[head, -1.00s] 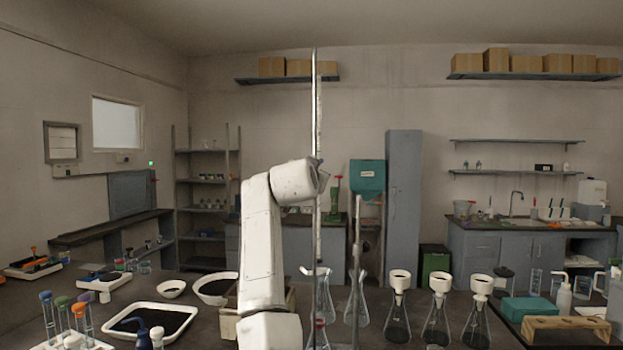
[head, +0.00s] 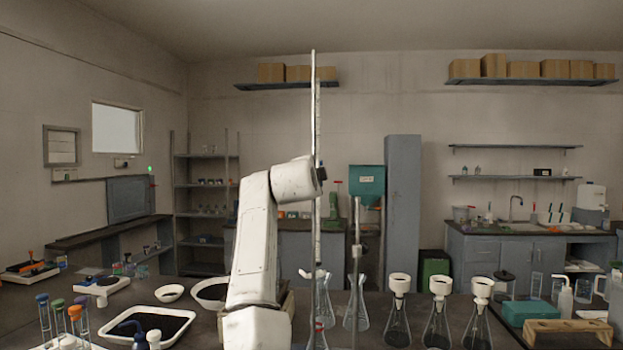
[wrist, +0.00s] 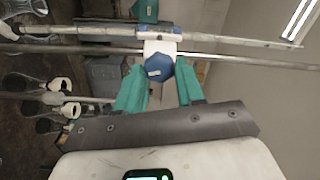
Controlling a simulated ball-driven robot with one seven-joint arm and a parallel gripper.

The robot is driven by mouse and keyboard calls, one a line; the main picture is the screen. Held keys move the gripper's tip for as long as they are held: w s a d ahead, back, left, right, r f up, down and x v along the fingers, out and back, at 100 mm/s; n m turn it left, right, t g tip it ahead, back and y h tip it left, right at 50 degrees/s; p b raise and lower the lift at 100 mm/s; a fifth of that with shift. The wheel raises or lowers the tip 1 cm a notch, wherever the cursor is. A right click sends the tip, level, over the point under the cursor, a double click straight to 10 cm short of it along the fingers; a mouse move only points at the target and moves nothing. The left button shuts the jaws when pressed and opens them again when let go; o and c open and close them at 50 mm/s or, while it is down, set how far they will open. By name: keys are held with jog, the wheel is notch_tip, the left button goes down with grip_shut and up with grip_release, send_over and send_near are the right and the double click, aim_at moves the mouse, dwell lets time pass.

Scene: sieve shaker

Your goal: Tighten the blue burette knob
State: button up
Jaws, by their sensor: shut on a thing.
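The blue burette knob (wrist: 159,68) is a faceted blue cap on a white clamp piece (wrist: 158,46), in the upper middle of the wrist view. My gripper (wrist: 160,76) has its two teal fingers on either side of the knob and is shut on it. The burette and its stand rod run sideways across the wrist view. In the head view the burette (head: 318,115) stands upright just beyond my arm's end. The knob and my fingers are hidden there behind my arm.
Flasks with white funnels (head: 397,310) stand right of the burette. A second metal stand (head: 357,245) is close by on the right.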

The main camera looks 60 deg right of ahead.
jog(key=shift+f+m, duration=0.15)
jog(key=shift+m, duration=1.45)
jog(key=o, duration=1)
jog(key=shift+a, duration=0.1)
jog(key=b+v, duration=0.3)
jog(key=v, duration=0.7)
jog(key=shift+s+a, duration=0.15)
jog(key=shift+a, duration=0.15)
jog(key=shift+f, duration=0.1)
